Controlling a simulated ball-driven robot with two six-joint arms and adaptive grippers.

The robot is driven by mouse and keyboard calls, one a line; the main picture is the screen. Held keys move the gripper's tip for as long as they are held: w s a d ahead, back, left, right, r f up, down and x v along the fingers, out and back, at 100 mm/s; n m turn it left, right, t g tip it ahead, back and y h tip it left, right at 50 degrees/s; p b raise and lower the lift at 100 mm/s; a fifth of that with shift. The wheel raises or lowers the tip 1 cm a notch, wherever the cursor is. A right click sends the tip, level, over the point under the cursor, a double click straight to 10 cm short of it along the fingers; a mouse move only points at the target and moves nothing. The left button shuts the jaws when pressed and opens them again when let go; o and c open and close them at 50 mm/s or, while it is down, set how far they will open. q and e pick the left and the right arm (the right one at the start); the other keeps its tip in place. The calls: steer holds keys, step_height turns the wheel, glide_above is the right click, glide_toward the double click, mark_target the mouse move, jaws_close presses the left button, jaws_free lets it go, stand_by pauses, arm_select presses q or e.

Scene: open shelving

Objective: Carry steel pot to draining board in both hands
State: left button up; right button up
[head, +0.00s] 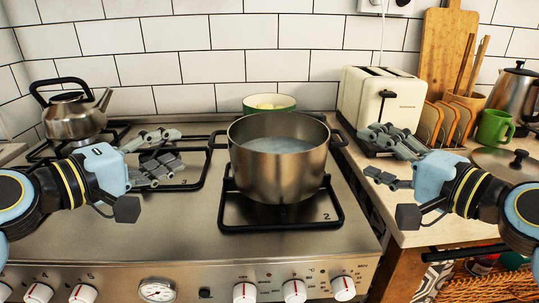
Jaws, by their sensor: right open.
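The steel pot (277,170) stands upright on the front right burner of the stove, with pale liquid inside and no lid on. It has dark side handles, one on the left (216,141) and one on the right (341,137). My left gripper (180,149) is open and empty, to the left of the pot and apart from its left handle. My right gripper (367,153) is open and empty, to the right of the pot and a little apart from its right handle. I cannot make out a draining board in this view.
A kettle (70,117) stands on the back left burner. A green bowl (269,104) is behind the pot. On the right counter (415,222) are a cream toaster (386,90), a toast rack (437,124), a green mug (494,128) and a pot lid (507,162). Knobs (294,291) line the stove front.

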mark_target(213, 134)
arm_select(q)
steer(key=x, duration=1)
steer(key=shift+w+d, duration=0.25)
steer(key=shift+d, duration=0.05)
arm_select(e)
steer(key=x, duration=1)
steer(key=shift+w+a, duration=0.2)
steer(key=shift+w, duration=0.05)
arm_select(q)
steer(key=shift+c, duration=0.5)
arm_select(e)
steer(key=shift+c, duration=0.4)
